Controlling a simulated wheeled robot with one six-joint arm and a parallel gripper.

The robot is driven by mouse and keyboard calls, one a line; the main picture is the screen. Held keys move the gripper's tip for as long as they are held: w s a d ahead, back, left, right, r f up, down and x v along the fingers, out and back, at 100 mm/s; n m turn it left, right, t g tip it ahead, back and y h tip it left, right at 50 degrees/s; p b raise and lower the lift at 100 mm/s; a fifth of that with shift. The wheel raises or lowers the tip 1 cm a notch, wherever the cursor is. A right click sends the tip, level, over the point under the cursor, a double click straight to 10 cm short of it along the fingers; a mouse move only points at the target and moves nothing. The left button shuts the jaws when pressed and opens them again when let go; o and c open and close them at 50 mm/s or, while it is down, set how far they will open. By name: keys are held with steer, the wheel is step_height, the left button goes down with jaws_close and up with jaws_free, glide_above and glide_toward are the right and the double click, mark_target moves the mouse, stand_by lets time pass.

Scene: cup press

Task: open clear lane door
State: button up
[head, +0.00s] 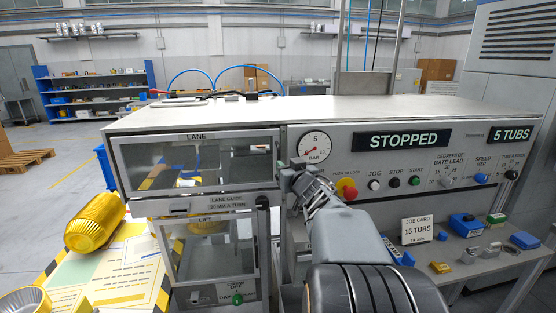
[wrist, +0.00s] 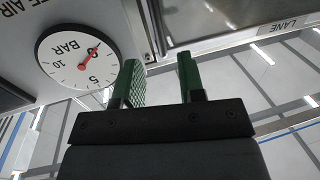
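The clear lane door (head: 195,165) is a see-through panel in a grey metal frame, labelled LANE, on the upper left of the machine front. It looks closed in the head view. My gripper (head: 290,172) is at the door's right edge, just below the pressure gauge. In the wrist view my gripper (wrist: 160,68) has two green fingers standing apart, with a visible gap. The door's frame (wrist: 190,42) and LANE label show beyond the fingertips. A dark upright strip shows behind the gap; I cannot tell whether the fingers touch it. No handle is clearly visible.
The pressure gauge (head: 314,146) is close above my gripper. The red stop button (head: 347,189) is close to its right. The LIFT door (head: 208,250) is below the lane door. A yellow tub (head: 95,222) lies left of the machine. Floor farther left looks open.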

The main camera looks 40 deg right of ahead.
mark_target(279, 157)
steer(key=x, duration=0.7)
steer(key=shift+w+d, duration=0.1)
steer(key=shift+w, duration=0.05)
jaws_close()
stand_by(0.4)
